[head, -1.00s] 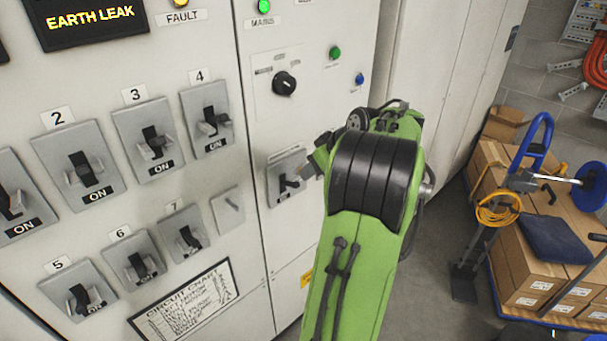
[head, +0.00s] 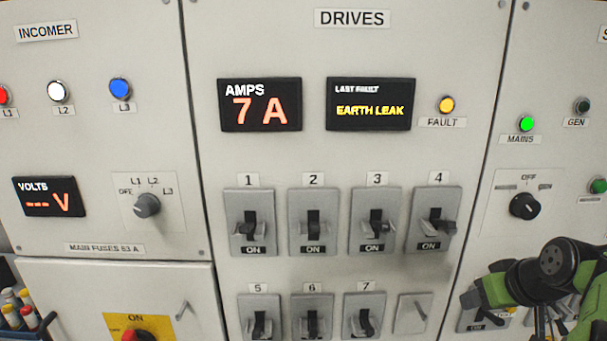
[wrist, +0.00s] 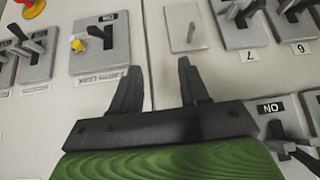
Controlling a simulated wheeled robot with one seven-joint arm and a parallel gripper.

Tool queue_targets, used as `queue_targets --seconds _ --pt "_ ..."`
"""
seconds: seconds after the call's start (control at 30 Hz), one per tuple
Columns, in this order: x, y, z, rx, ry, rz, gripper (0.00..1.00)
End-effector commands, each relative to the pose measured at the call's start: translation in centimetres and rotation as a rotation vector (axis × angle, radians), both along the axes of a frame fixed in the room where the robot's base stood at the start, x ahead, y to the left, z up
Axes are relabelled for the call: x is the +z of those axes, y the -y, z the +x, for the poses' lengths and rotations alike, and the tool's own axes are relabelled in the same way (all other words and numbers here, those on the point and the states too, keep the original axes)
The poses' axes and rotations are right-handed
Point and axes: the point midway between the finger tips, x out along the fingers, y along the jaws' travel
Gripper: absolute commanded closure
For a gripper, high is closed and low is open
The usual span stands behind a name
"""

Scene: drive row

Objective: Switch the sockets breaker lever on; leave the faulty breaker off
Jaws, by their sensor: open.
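In the head view, numbered breakers fill the middle panel: 1 (head: 253,216), 2 (head: 314,218), 3 (head: 377,218) and 4 (head: 436,218) above, 5 (head: 259,316), 6 (head: 312,316) and 7 (head: 364,316) below. An amber FAULT lamp (head: 447,105) is lit beside the EARTH LEAK display (head: 370,104). The sockets breaker and faulty breaker cannot be identified from readable labels. My gripper (wrist: 158,88) is open and empty in the upside-down wrist view, fingers pointing towards the panels. A breaker with a yellow piece (wrist: 100,42) is near its left finger.
A blank plate with a small handle (head: 412,314) sits right of breaker 7. A rotary selector (head: 525,206) is above my arm. The incomer panel (head: 100,230) is at left. More breakers (wrist: 38,55) show at left in the wrist view.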

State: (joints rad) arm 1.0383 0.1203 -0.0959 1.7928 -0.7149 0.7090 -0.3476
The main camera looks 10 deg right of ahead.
Motion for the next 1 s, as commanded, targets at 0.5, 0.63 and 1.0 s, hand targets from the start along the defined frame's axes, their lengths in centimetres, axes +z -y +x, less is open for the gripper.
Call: queue_targets --seconds 0.5,0.63,1.0 --pt "-3.0 -27.7 -12.9 0.167 -0.131 -0.001 0.55" --pt "-3.4 -27.7 -13.5 0.162 -0.134 -0.001 0.55" --pt "-3.3 -27.7 -13.4 0.163 -0.133 -0.002 0.92"
